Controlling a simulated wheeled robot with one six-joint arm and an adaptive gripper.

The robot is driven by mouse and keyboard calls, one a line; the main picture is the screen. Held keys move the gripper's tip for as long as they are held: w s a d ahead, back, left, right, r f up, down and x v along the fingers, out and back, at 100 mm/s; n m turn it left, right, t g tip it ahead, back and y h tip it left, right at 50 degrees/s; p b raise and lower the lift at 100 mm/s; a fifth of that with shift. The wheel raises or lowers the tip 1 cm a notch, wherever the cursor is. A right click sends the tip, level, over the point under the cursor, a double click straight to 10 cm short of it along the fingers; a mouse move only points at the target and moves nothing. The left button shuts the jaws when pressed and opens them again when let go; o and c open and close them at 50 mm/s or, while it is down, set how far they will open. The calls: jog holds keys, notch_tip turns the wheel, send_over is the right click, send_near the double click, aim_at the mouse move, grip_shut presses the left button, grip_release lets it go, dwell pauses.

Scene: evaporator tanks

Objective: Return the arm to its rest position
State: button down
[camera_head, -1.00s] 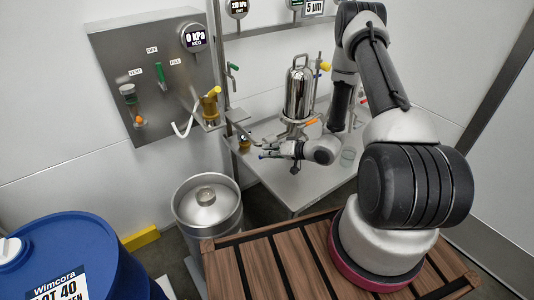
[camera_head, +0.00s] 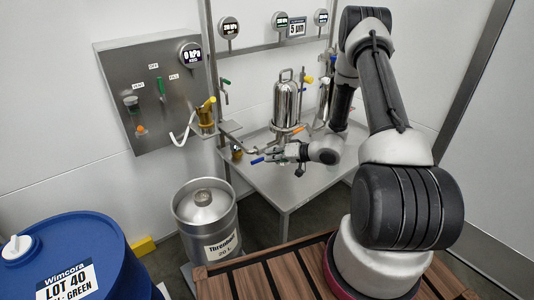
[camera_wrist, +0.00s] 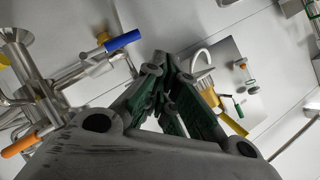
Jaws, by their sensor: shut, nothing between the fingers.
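My arm reaches from its base on the slatted wooden top over the steel table. My gripper (camera_head: 275,156) is at the table's near left part, in front of the steel filter housing (camera_head: 287,103). In the wrist view my gripper (camera_wrist: 168,72) shows its green-padded fingers close together, with nothing held. A blue valve handle (camera_wrist: 123,41) is left of the fingers there, apart from them in the picture. In the head view the blue handle (camera_head: 257,160) shows close by the fingertips; I cannot tell the gap.
An orange handle (camera_wrist: 20,146) and steel pipes lie left in the wrist view. A keg (camera_head: 207,205) stands left of the steel table (camera_head: 285,185). A blue drum (camera_head: 115,255) is at the lower left. A control panel (camera_head: 150,85) hangs on the wall.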

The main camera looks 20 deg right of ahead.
jog(key=s+a+m+g+y, duration=0.25)
jog(key=s+m+g, duration=0.2)
jog(key=s, duration=0.55)
jog(key=s+r+g, duration=0.5)
jog(key=s+r, duration=0.1)
jog(key=s, duration=0.3)
jog(key=s+d+r+n+t+h, duration=0.1)
jog(key=s+d+r+h, duration=0.2)
jog(key=r, duration=0.7)
jog(key=s+d+r+n+t+h, duration=0.2)
jog(key=s+d+r+h, duration=0.1)
jog(key=s+r, duration=0.4)
jog(key=s+d+r+n+t+h, duration=0.1)
jog(key=s+d+r+h, duration=0.3)
jog(key=r, duration=0.9)
jog(key=shift+s+r+n+h, duration=0.2)
jog(key=shift+s+n+h, duration=0.5)
jog(key=shift+n+h, duration=0.05)
